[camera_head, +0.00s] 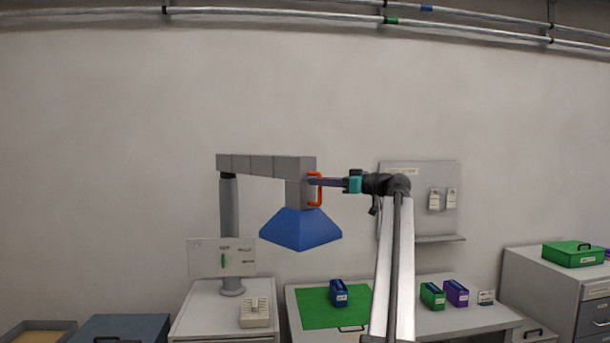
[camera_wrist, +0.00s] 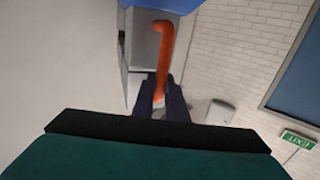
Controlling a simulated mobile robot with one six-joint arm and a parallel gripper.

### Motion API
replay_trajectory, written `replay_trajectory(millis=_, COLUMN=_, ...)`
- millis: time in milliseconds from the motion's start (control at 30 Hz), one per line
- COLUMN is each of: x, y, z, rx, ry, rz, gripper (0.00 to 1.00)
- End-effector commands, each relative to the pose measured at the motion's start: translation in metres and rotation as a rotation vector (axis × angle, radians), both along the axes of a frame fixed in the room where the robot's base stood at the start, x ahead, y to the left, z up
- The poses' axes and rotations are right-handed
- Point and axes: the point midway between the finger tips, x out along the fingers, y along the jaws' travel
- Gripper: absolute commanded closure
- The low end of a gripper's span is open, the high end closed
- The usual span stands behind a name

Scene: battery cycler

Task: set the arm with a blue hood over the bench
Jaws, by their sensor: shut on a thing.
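The grey jointed arm (camera_head: 265,166) stands on a post at the left and reaches right. Its blue hood (camera_head: 300,231) hangs from the arm's end, above the bench (camera_head: 470,318) and roughly over the left part of its green mat (camera_head: 313,310). An orange-red handle (camera_head: 320,188) is on the right side of the grey block above the hood. My gripper (camera_head: 313,182) comes from the right and is shut on the handle. The wrist view shows the handle (camera_wrist: 165,55) between my two dark fingers (camera_wrist: 160,95), with the blue hood (camera_wrist: 170,4) at the top edge.
A blue box (camera_head: 339,292) stands on the mat. A green box (camera_head: 432,296) and a purple box (camera_head: 456,293) stand farther right on the bench. A white cabinet (camera_head: 200,308) with a beige block (camera_head: 255,312) carries the post. A grey pegboard (camera_head: 420,190) is on the wall.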

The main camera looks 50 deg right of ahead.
Motion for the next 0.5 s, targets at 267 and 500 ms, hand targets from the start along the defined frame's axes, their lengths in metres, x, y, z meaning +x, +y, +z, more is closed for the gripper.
replay_trajectory(millis=267, x=-0.013, y=-0.019, z=0.002, rx=0.001, ry=0.001, rz=0.0, gripper=1.0)
replay_trajectory(millis=500, x=-0.015, y=-0.023, z=0.0, rx=0.0, ry=0.001, rz=0.002, gripper=1.0)
